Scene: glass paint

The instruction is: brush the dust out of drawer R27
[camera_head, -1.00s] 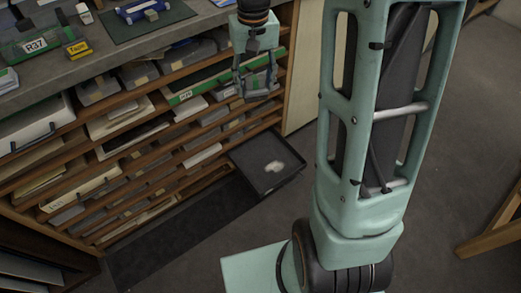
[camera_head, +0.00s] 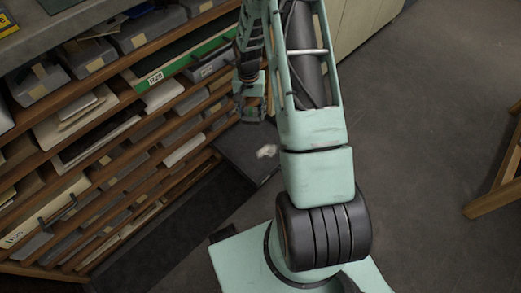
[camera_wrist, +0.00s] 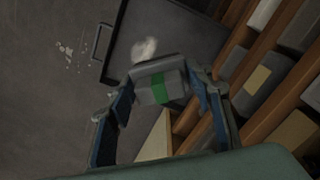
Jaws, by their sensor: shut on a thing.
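A dark, shallow drawer (camera_head: 238,152) stands pulled out low on the cabinet, partly behind my arm. No label on it is readable. A whitish heap of dust (camera_head: 266,152) lies in it. The wrist view shows the drawer (camera_wrist: 188,32), its handle (camera_wrist: 98,42) and the dust (camera_wrist: 145,48). My gripper (camera_head: 250,117) hangs above the drawer's cabinet side. In the wrist view my gripper (camera_wrist: 163,103) is shut on a grey block with a green band (camera_wrist: 160,86), perhaps the brush. Its far end overlaps the dust in the picture; I cannot tell whether they touch.
The cabinet's slots (camera_head: 110,130) hold several trays and papers, close to my gripper. A green-fronted drawer (camera_head: 180,62) is above. White specks (camera_wrist: 65,55) lie on the floor beside the drawer. A wooden leg (camera_head: 490,190) stands at right; the floor between is clear.

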